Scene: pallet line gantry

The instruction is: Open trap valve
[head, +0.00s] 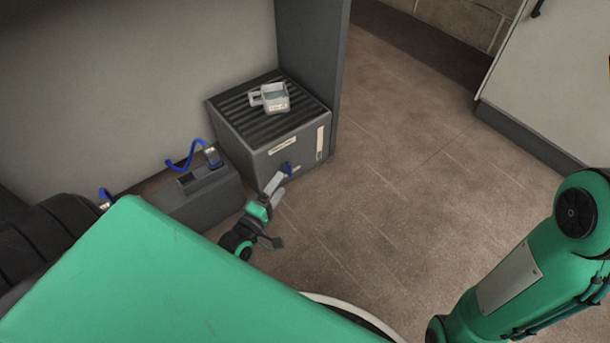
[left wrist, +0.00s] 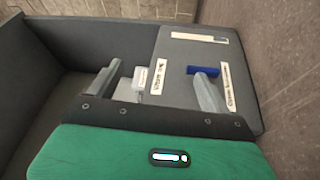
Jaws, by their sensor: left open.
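The trap valve's blue handle (head: 288,168) is on the front of a grey box (head: 255,158), low down beside a small white label. In the left wrist view the blue handle (left wrist: 203,71) lies crosswise at the tip of the right-hand finger, above a label strip (left wrist: 229,86). I cannot tell whether they touch. My left gripper (head: 277,186) is open, with its fingers pointing at the box front close to the handle. In the left wrist view its fingers (left wrist: 155,86) are spread wide with nothing held. My right gripper is out of view.
A lower dark unit (head: 205,200) with a blue hose (head: 187,157) stands left of the box. A grey post (head: 312,45) rises behind it. The floor (head: 420,180) to the right is clear.

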